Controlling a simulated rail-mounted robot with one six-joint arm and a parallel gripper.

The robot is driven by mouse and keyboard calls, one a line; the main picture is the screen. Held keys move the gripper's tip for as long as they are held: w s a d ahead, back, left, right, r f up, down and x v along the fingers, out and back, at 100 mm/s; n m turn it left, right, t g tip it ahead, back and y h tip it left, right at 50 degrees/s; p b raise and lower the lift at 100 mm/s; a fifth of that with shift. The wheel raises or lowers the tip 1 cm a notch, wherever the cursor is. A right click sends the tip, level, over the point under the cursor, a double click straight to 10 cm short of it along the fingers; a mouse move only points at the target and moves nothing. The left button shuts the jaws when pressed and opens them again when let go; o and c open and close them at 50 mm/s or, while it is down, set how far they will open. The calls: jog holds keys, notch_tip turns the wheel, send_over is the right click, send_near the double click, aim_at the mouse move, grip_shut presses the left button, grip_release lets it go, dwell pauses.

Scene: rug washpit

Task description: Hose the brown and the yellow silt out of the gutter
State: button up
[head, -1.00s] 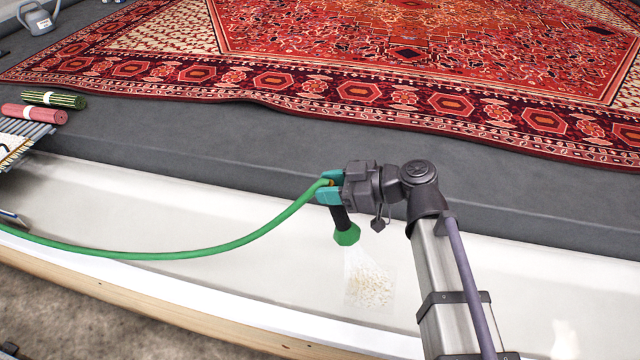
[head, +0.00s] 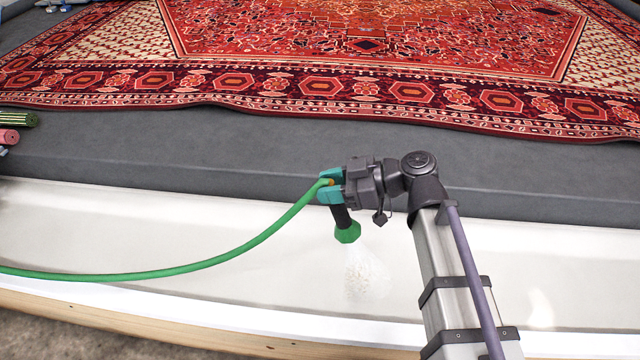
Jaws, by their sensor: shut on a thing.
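My gripper (head: 330,186) has teal fingers and is shut on the hose nozzle (head: 346,226), which has a black grip and a green head. The nozzle tilts downward over the white gutter (head: 200,228). A pale spray (head: 362,268) leaves the nozzle and meets the gutter floor below it. Faint light specks show within the spray; I cannot tell whether they are silt or water. No clear brown or yellow silt patch shows in the gutter. My arm covers part of the gutter to the right.
The green hose (head: 190,267) runs from the nozzle to the left edge across the gutter. A wooden edge (head: 150,329) borders the near side. A red patterned rug (head: 380,60) lies on the grey floor (head: 200,138) beyond. Rolled items (head: 14,120) lie far left.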

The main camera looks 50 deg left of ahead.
jog(key=shift+w+d, duration=0.95)
jog(key=shift+d, duration=0.05)
jog(key=shift+r+p, duration=2.05)
